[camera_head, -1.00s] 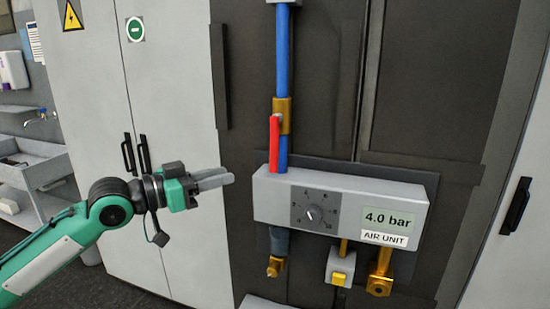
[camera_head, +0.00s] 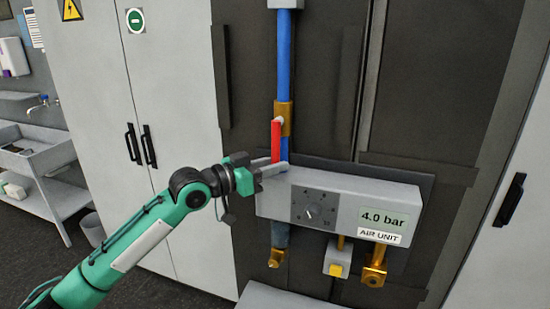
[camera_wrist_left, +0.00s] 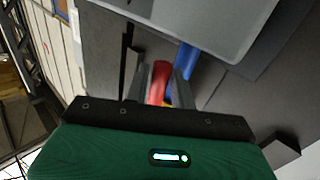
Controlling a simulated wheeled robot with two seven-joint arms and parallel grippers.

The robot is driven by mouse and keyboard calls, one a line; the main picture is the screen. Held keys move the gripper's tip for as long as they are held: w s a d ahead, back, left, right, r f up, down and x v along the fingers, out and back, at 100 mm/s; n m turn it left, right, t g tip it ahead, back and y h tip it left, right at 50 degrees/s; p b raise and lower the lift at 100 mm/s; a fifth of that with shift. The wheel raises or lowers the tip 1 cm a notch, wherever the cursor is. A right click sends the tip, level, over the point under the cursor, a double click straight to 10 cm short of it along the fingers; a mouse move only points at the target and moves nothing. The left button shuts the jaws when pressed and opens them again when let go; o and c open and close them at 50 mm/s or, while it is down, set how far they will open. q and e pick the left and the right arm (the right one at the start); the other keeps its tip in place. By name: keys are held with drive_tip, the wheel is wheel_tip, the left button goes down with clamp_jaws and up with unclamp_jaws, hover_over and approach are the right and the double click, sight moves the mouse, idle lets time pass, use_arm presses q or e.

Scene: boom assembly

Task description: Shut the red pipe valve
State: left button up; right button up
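The red valve handle (camera_head: 276,142) hangs straight down beside the blue pipe (camera_head: 284,60), from the brass valve body (camera_head: 285,116). My left gripper (camera_head: 276,167) is at the handle's lower end, just above the white air unit box. In the left wrist view the red handle (camera_wrist_left: 159,82) lies between the two fingers of my left gripper (camera_wrist_left: 162,84). The fingers stand apart, with a gap on the blue pipe's side. Whether a finger touches the handle is unclear. My right gripper is not in view.
The air unit box (camera_head: 350,190) with a dial and a "4.0 bar" label sits right below the handle. Brass fittings (camera_head: 373,270) hang under it. Grey cabinet doors (camera_head: 170,80) stand to the left, and a sink (camera_head: 35,155) is at the far left.

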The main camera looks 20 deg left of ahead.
use_arm(q)
drive_tip(key=shift+w+d, duration=0.25)
drive_tip(key=shift+c, duration=0.3)
clamp_jaws()
